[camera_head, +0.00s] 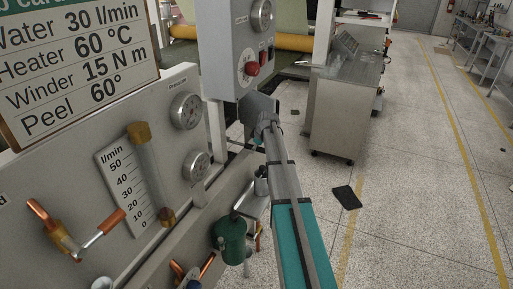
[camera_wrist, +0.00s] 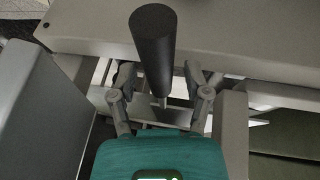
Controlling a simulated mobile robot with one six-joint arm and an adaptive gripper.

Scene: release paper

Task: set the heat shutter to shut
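A black cylindrical handle (camera_wrist: 153,48) on a thin metal stem stands up in the wrist view, in front of a grey metal panel (camera_wrist: 235,42). No label on it shows, so I cannot tell for certain that it is the heat shutter's handle. My gripper (camera_wrist: 160,82) has its two fingers apart, one on each side of the handle and stem, with visible gaps. In the head view my arm reaches past the control panel to below the grey switch box (camera_head: 237,45); the fingertips and the handle cannot be made out there.
The control panel (camera_head: 75,165) with gauges, flow meter and copper-handled valves stands close on the left. A green pot-shaped fitting (camera_head: 231,240) sits below. A metal cabinet (camera_head: 343,110) stands behind, and a black mat (camera_head: 347,197) lies on open floor.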

